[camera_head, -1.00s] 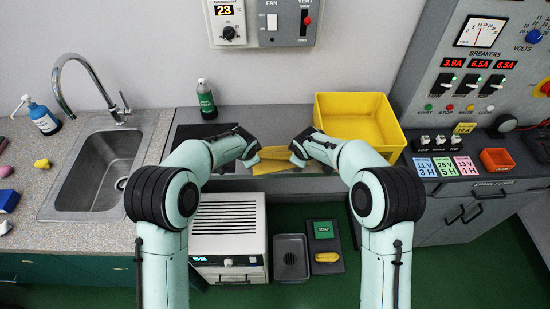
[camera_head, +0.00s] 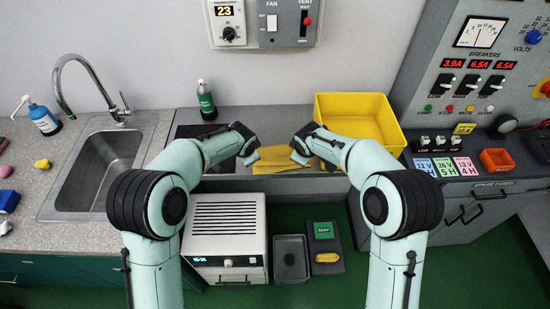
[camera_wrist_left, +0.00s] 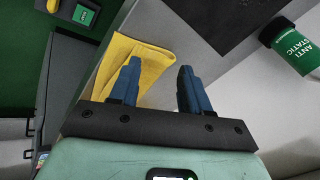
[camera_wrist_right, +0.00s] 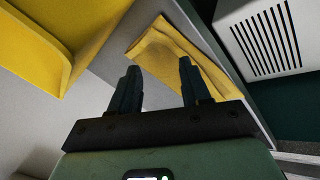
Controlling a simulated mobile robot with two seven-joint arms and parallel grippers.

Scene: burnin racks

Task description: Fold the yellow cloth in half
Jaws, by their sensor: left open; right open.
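The yellow cloth (camera_head: 284,157) lies on the grey counter between my two grippers in the head view. It looks like a flat, narrow strip with a layered edge. My left gripper (camera_head: 252,158) is at the cloth's left end; in the left wrist view its open fingers (camera_wrist_left: 160,88) have the cloth (camera_wrist_left: 147,62) beyond and beside them. My right gripper (camera_head: 298,158) is at the cloth's right end; in the right wrist view its open fingers (camera_wrist_right: 157,82) are near the cloth (camera_wrist_right: 172,50). Neither gripper holds the cloth. Whether the fingers touch it is unclear.
A yellow bin (camera_head: 395,140) stands just right of my right gripper. A green bottle (camera_head: 207,101) stands on the counter behind my left gripper. A sink (camera_head: 98,165) is at the left. A panel with switches is at the right.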

